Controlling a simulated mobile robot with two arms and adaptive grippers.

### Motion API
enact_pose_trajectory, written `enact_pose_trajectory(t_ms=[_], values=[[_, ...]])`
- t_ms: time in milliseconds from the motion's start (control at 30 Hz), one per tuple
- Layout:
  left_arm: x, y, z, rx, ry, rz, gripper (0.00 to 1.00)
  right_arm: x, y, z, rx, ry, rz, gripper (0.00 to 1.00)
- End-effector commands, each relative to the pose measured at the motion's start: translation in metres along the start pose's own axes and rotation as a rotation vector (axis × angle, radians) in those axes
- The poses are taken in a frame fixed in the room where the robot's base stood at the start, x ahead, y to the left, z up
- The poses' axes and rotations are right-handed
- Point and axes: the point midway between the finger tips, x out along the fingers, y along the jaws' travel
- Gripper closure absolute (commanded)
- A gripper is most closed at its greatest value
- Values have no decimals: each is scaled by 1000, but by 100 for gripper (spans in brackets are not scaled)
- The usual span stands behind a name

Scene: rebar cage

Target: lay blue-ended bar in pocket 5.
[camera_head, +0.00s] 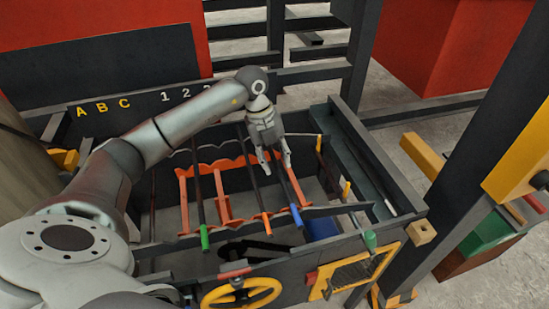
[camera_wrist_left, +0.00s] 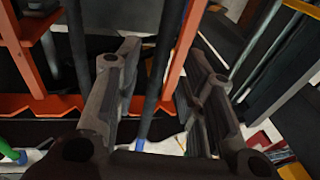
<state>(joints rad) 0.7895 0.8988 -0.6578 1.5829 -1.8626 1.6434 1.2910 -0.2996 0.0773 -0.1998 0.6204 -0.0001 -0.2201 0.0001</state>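The blue-ended bar (camera_head: 296,215) is a dark bar whose blue end points to the front of the cage, resting across the scalloped orange supports. My left gripper (camera_head: 275,165) is over this bar, pointing down. In the left wrist view the fingers (camera_wrist_left: 158,85) are apart, with the dark bar (camera_wrist_left: 163,70) running between them and gaps on both sides. Its blue end (camera_wrist_left: 140,145) shows low in that view. My right gripper is out of view.
A green-ended bar (camera_head: 204,238) and an orange-ended bar (camera_head: 267,226) lie left of the blue one. A yellow handwheel (camera_head: 240,292) is on the front. Dark frame walls (camera_head: 378,165) enclose the right side.

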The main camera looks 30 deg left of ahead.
Motion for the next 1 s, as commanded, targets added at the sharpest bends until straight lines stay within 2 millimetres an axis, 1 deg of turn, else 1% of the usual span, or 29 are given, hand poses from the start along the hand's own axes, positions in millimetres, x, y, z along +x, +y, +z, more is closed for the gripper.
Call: enact_pose_trajectory(t_ms=[233, 367, 467, 700, 800, 900, 1000], values=[[2, 2, 0, -1, 2, 5, 61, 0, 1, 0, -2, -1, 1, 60], [-6, 1, 0, -1, 0, 3, 61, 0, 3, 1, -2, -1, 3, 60], [-20, 1, 1, -1, -2, 2, 61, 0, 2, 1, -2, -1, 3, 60], [-73, 0, 1, 0, -3, -1, 61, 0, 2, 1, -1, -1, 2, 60], [-92, 0, 1, 0, -2, -1, 61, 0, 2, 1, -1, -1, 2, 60], [-106, 0, 1, -1, -1, -1, 61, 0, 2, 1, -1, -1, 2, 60], [-115, 0, 0, -1, -1, 1, 61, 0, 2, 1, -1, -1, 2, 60]])
